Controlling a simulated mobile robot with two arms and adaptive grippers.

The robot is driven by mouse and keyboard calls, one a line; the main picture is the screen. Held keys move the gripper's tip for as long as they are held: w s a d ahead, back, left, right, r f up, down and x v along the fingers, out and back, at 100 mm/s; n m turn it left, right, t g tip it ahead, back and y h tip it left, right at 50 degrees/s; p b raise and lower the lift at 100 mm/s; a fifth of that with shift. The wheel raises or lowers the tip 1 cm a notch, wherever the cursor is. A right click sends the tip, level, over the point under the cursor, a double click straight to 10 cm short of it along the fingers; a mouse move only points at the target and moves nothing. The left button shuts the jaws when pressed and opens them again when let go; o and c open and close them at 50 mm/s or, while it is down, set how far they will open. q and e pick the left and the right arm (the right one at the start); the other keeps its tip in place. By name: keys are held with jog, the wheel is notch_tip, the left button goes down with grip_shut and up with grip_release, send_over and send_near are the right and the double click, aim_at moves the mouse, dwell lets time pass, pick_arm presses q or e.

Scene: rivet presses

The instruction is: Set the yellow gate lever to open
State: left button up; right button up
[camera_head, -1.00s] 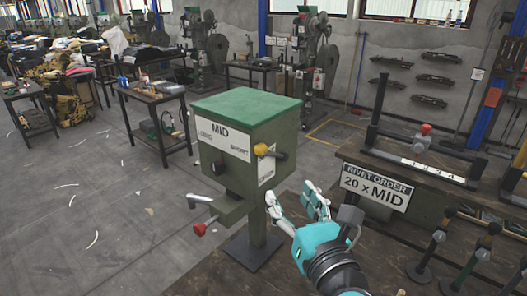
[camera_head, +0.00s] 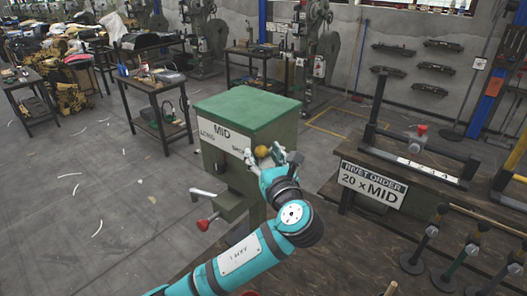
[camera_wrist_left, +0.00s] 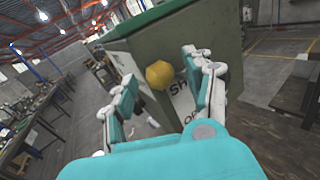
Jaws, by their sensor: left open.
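The yellow gate lever knob (camera_head: 261,151) sits on the right face of the green rivet box (camera_head: 248,107). My left gripper (camera_head: 272,157) is at that face, its fingers beside the knob. In the left wrist view the yellow knob (camera_wrist_left: 160,74) lies between the two open fingers, with a gap on each side. The lever's bar is mostly hidden behind my gripper. A white label (camera_wrist_left: 184,104) beside the knob shows "Sh" and "OP", partly covered by the fingers. My right gripper is not in view.
A bench with a "RIVET ORDER 20 x MID" sign (camera_head: 373,185) and upright tools stands to the right. Open floor (camera_head: 90,190) lies left.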

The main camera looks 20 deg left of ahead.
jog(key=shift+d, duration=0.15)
pick_arm(q)
jog(key=c, duration=0.4)
jog(key=shift+r, duration=0.1)
grip_shut()
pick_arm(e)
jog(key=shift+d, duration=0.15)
pick_arm(q)
jog(key=shift+s+f+n+b, duration=0.25)
jog(key=shift+f+n+b, duration=0.05)
jog(key=shift+f+b, duration=0.45)
notch_tip(320, 180, down, 6)
jog(key=s+n+t+y+b, duration=0.1)
jog(key=n+b, duration=0.5)
jog(key=b, duration=0.6)
jog(key=shift+s+a+f+n+t+y, duration=0.2)
jog(key=shift+a+n+t+y, duration=0.25)
jog(key=shift+y, duration=0.95)
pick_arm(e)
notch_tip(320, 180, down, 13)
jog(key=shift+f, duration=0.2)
pick_arm(q)
jog(key=shift+d, duration=0.1)
